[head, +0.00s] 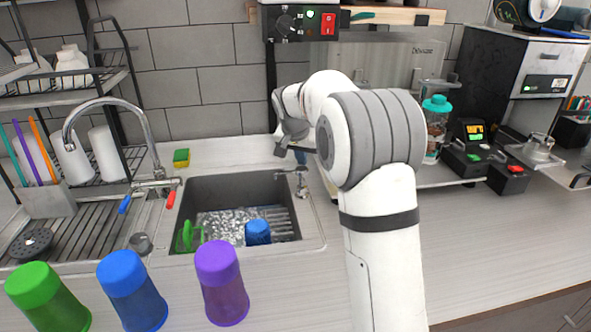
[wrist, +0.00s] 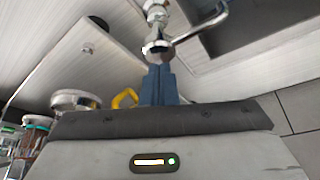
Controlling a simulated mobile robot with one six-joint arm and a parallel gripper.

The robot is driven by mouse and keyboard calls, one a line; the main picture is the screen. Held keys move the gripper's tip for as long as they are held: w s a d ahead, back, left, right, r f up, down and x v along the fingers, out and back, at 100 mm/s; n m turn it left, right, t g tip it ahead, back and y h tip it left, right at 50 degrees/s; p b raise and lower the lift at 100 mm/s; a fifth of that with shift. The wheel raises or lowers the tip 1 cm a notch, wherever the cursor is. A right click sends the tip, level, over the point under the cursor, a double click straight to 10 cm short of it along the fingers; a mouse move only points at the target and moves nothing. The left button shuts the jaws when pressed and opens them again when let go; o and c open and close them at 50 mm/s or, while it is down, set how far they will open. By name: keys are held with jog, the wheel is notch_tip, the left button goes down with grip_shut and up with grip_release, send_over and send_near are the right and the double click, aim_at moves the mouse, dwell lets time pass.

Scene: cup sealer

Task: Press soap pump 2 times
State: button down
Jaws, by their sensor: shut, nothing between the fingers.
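The soap pump (head: 297,181) is a small chrome dispenser at the right rim of the sink, with its spout toward the basin. My gripper (head: 300,157) is just above it, and the white arm comes in from the right. In the wrist view, my blue fingers (wrist: 158,68) are closed together and empty. The chrome pump (wrist: 157,44) shows right past the fingertips, its curved spout reaching to the right. I cannot tell whether the fingertips touch the pump's top.
The sink (head: 190,212) holds a blue cup (head: 257,232) and a green item. A faucet (head: 148,135) stands on its left. Green, blue (head: 132,290) and purple (head: 221,284) cups line the front counter. A black machine (head: 514,80) stands at right. The right front counter is clear.

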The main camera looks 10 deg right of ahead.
notch_tip(320, 180, up, 6)
jog(key=p, duration=0.4)
dwell(0.3)
jog(key=s+r+n+y, duration=0.1)
jog(key=s+r+n, duration=0.2)
jog(key=s, duration=1.9)
jog(key=s+f+n+y, duration=0.1)
jog(key=s+f+n, duration=0.2)
jog(key=s, duration=1.4)
notch_tip(320, 180, down, 3)
jog(key=shift+s+r+g, duration=0.1)
jog(key=shift+s+g, duration=0.25)
jog(key=shift+g, duration=0.05)
